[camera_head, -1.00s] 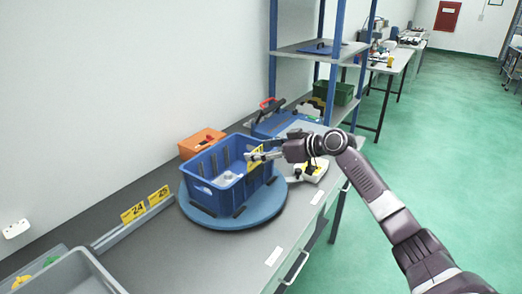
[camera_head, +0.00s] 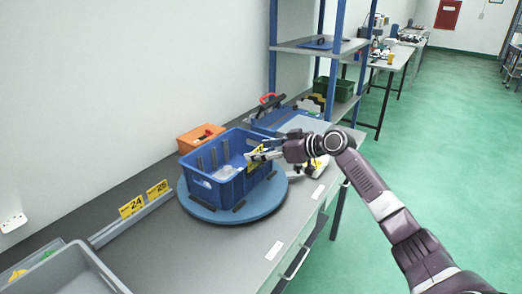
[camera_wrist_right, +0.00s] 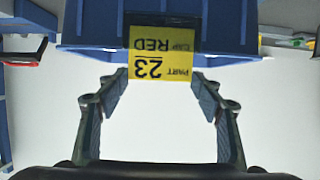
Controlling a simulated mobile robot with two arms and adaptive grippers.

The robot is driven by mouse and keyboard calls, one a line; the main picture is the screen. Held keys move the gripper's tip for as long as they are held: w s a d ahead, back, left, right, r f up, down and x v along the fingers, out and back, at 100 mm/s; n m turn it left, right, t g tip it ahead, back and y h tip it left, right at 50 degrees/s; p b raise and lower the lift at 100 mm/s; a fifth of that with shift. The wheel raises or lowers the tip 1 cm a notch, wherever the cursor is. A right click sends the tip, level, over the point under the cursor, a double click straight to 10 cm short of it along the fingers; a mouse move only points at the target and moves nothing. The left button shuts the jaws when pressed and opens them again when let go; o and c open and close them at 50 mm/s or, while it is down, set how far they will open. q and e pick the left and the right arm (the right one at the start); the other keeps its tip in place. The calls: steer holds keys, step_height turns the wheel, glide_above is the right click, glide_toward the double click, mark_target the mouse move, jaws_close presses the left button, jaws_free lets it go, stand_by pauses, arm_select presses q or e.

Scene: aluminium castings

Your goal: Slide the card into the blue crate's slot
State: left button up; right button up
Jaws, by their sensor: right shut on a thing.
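The blue crate (camera_head: 232,189) stands on a round blue turntable (camera_head: 247,213). My right gripper (camera_head: 258,156) is at the crate's right end, shut on the yellow card (camera_head: 256,160). In the right wrist view the card (camera_wrist_right: 160,66) is between the two fingertips (camera_wrist_right: 160,82), printed "PART 23" and "RED", upside down. Its far part lies against a dark patch on the crate's blue wall (camera_wrist_right: 95,25). I cannot tell whether its edge is inside the slot. My left gripper is out of view.
A rail with yellow plates (camera_head: 131,207) and a grey bin (camera_head: 65,275) are at left. The front of the bench is mostly clear.

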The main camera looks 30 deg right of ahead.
steer(key=shift+f+b, duration=0.5)
steer(key=shift+f, duration=0.2)
steer(key=o, duration=0.9)
steer(key=shift+o, duration=0.2)
steer(key=shift+r, duration=0.1)
steer(key=v, duration=1.2)
